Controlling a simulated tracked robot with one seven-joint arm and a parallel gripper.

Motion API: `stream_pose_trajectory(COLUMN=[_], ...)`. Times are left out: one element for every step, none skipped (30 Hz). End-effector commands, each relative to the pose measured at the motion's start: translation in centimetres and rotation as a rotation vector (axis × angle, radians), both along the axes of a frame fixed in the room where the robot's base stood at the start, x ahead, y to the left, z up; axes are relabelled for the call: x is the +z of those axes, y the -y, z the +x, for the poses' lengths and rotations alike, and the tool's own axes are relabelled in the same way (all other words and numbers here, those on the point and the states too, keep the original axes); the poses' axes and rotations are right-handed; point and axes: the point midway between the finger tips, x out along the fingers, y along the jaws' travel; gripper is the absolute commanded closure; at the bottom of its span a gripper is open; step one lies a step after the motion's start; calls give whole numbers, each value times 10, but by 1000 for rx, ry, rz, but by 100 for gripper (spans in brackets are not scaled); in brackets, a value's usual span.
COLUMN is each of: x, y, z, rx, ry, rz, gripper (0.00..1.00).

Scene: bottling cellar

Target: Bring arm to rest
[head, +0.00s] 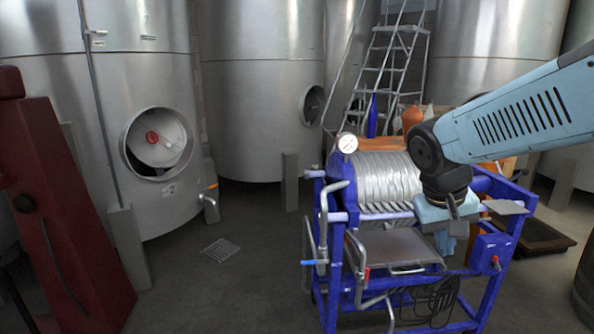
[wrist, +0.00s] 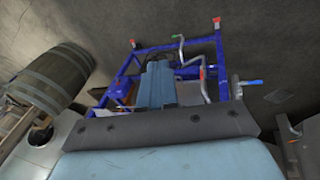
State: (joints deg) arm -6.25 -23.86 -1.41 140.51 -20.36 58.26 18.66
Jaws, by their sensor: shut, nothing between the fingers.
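My arm reaches in from the right in the head view, its light blue forearm crossing above a blue-framed filter press. My gripper (head: 446,243) hangs at the arm's end, pointing down in front of the right part of the press. Its fingers look closed with nothing held. In the wrist view my gripper (wrist: 158,68) shows as light blue fingers close together, with the blue frame behind them. The filter press (head: 376,184) has a pack of pale plates, a gauge and bent pipes. My gripper hides part of its right side, and I cannot tell whether they touch.
Large steel tanks (head: 262,90) line the back, with a ladder (head: 395,60) between them. A dark red machine (head: 62,200) stands at the left. A barrel (wrist: 50,78) lies to the left in the wrist view. The floor around the drain grate (head: 221,249) is clear.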

Motion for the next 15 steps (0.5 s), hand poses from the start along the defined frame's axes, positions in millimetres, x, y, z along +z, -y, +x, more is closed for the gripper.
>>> stream_pose_trajectory(x=[7,11,16,19,22,27,31,34,39,42,45,49,51,53,55], y=[-3,-5,-8,-11,-13,-16,-19,-21,-24,-26,-28,-30,-32,-33,-35], z=[-6,-9,-14,-17,-20,-24,-27,-30,-33,-35,-38,-40,-42,-44,-45], rx=[7,13,23,32,39,50,58,67,77,85,92,100,107,112,118], ry=[35,55,80,99,121,149,170,189,217,236,253,274,288,300,314], rz=[32,51,76,94,112,135,150,165,182,194,205,218,224,232,238], gripper=[100,100,100,100,100,100,100,100,100,100,100,100,100,100,100])
